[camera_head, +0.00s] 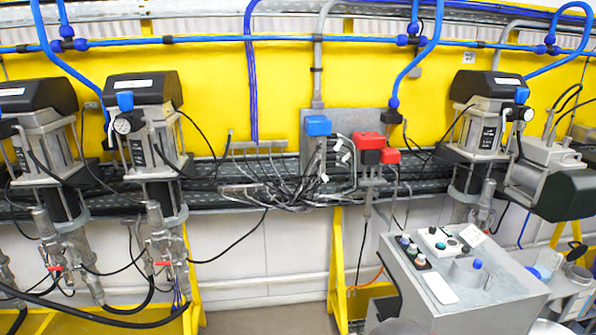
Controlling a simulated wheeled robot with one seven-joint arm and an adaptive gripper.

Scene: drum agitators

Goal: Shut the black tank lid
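I cannot pick out a black tank lid for certain, nor tell whether one is open. Black rounded covers top the grey pump units at the far left (38,95), left (143,87) and right (488,86). A dark cylindrical housing (570,195) sits at the right edge. My gripper is not in view. A small grey rounded shape at the bottom edge is cut off, and I cannot tell what it is.
A grey control console (455,285) with several buttons stands at lower right. Small containers (575,275) are beside it. Yellow frame posts (338,265), hanging cables and blue pipes (200,39) line the wall. Some grey floor (265,320) shows at bottom centre.

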